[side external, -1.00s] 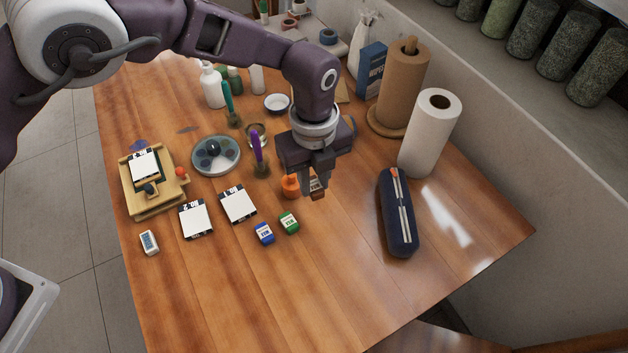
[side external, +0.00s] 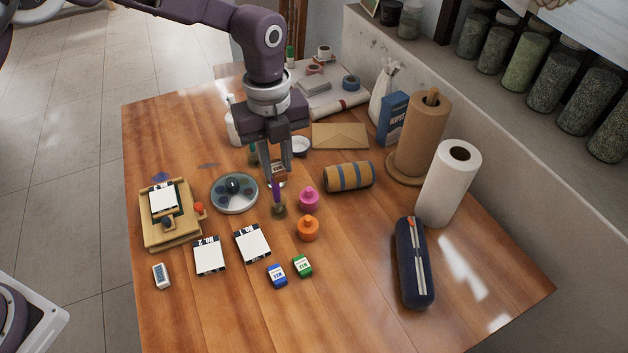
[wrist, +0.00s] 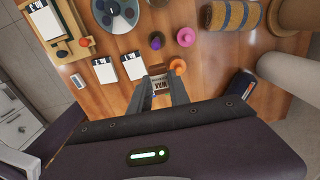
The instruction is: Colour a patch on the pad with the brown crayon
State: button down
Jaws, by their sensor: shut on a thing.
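My gripper (side external: 274,176) is shut on the brown crayon, a short block with a white label, and holds it above the table. The crayon (wrist: 160,86) shows between my fingertips in the wrist view. Three white pads with black headers are in the side view. One pad (side external: 164,198) lies on a wooden stand (side external: 152,236) at the left. The pad marked No.2 (side external: 209,256) and the pad marked No.1 (side external: 253,244) lie on the table in front. Blue (side external: 277,275) and green (side external: 302,266) crayon blocks lie right of them.
A purple-handled tool (side external: 277,197) stands close by my gripper. A round palette (side external: 234,205) is at the left, a dark case (side external: 414,265) at the right.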

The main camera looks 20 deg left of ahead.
jog(key=a, duration=1.5)
send_over(160, 191)
notch_tip(160, 191, down, 3)
jog(key=shift+m, duration=0.4)
jog(key=shift+w+a+f, duration=0.15)
jog(key=shift+f, duration=2)
jog(key=shift+w+a+f, duration=0.1)
jog(key=shift+w+f, duration=0.05)
jog(key=shift+f, duration=2)
jog(key=shift+s+d, duration=0.2)
jog(key=shift+d, duration=0.05)
jog(key=shift+s+d+r, duration=0.5)
jog(key=shift+s+d, duration=0.3)
jog(key=shift+s, duration=0.05)
jog(key=shift+s+d, duration=1.25)
jog(key=shift+s, duration=0.05)
jog(key=shift+w+a, duration=2.2)
jog(key=shift+w, duration=0.3)
jog(key=shift+s+d, duration=2.35)
jog(key=shift+d, duration=0.05)
jog(key=shift+w+a, duration=2.25)
jog(key=shift+w+a+r, duration=0.15)
notch_tip(160, 191, up, 6)
